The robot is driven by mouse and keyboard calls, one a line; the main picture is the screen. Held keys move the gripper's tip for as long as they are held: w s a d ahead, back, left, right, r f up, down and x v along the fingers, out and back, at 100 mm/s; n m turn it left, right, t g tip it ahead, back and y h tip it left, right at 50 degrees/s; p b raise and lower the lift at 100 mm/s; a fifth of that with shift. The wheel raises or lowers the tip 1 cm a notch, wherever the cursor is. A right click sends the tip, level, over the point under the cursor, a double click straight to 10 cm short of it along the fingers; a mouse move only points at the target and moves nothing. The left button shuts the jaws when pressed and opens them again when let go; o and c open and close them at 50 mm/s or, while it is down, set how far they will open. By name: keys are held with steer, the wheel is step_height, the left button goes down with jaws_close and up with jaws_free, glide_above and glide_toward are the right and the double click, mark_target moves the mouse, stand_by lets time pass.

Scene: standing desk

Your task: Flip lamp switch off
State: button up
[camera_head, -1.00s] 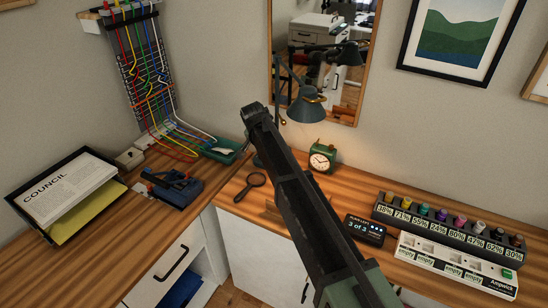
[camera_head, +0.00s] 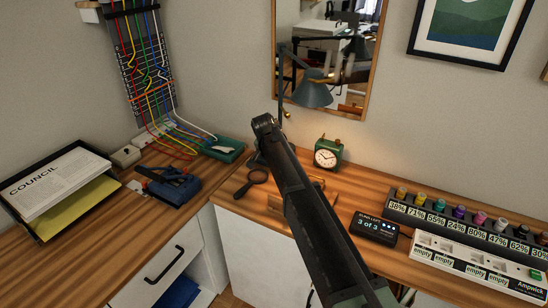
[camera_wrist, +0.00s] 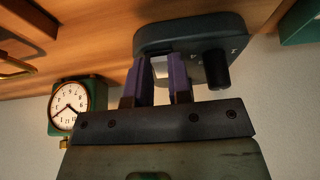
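The desk lamp (camera_head: 312,93) has a blue-grey shade and stands at the back of the desk in front of the mirror, with a warm glow on the wall below it. My arm hides its base in the head view. In the wrist view the dark lamp base (camera_wrist: 205,35) carries a small pale switch (camera_wrist: 160,67) and a black post. My gripper (camera_wrist: 163,58) has its two purple fingers apart at the base, one on each side of the switch. I cannot tell whether they touch it. In the head view the fingers are hidden.
A green alarm clock (camera_head: 328,153) stands close to the right of my arm. A magnifying glass (camera_head: 257,176) lies to its left. A black counter box (camera_head: 374,227) and a rack of coloured bottles (camera_head: 462,220) are at the right.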

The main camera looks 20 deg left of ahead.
jaws_close()
steer(key=shift+w+r+g+p, duration=0.3)
steer(key=shift+g+p, duration=0.1)
steer(key=shift+p, duration=0.1)
steer(key=shift+w+r+g+p, duration=0.15)
steer(key=shift+w+g+p, duration=0.2)
steer(key=shift+g, duration=0.35)
steer(key=shift+g+y, duration=0.3)
steer(key=shift+g, duration=0.5)
steer(key=o, duration=0.6)
jaws_free()
steer(key=shift+s+d+f, duration=0.1)
steer(key=shift+s+f, duration=0.05)
steer(key=shift+f, duration=0.05)
steer(key=shift+o, duration=0.2)
